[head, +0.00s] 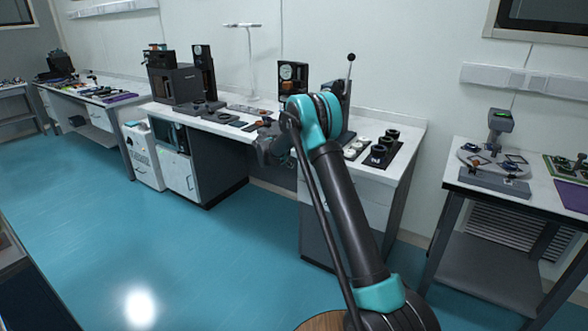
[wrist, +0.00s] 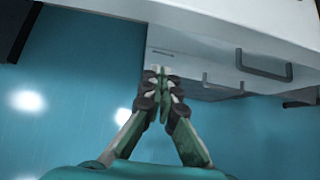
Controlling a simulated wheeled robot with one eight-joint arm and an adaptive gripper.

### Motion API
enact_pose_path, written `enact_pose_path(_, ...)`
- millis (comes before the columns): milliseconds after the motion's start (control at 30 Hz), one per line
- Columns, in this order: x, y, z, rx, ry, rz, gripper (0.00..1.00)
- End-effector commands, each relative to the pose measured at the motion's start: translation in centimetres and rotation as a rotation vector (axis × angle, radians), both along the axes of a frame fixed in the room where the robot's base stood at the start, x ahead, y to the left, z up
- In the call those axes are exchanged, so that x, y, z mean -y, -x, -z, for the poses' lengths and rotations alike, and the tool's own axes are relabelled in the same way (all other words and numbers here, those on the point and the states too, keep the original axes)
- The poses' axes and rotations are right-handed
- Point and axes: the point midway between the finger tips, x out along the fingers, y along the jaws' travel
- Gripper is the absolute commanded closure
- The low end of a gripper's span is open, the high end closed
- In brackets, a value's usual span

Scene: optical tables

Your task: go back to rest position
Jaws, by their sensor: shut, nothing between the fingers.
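My gripper (wrist: 162,85) is in the middle of the wrist view, its fingers together with nothing between them. Behind it in that view are the blue floor and a white cabinet front with handles. In the head view my gripper (head: 270,150) is partly hidden behind my teal and black arm, in front of the middle bench (head: 235,133). My arm rises from the lower right and bends at a teal joint. I cannot tell the exact gap between the gripper and the bench edge.
The middle bench carries dark instruments and a black holder with round cups (head: 381,149). A right table (head: 455,181) bears a grey platform with a device (head: 500,125). A left bench (head: 85,95) stands farther back. The blue floor (head: 150,240) at left is clear.

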Motion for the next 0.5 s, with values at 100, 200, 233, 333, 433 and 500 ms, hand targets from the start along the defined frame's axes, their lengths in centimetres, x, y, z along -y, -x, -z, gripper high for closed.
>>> enact_pose_path(100,-0.5,0.7,-0.9,0.0,0.001,-0.001,1.0)
enact_pose_path(200,-0.6,1.1,-1.4,0.0,-0.002,0.004,1.0)
enact_pose_path(233,-0.5,1.3,-1.5,0.003,-0.009,0.01,1.0)
enact_pose_path(333,0.3,2.5,-2.3,0.017,-0.055,0.057,1.0)
enact_pose_path(433,2.1,4.8,-3.6,0.046,-0.146,0.154,1.0)
enact_pose_path(500,3.6,7.1,-4.6,0.071,-0.226,0.243,1.0)
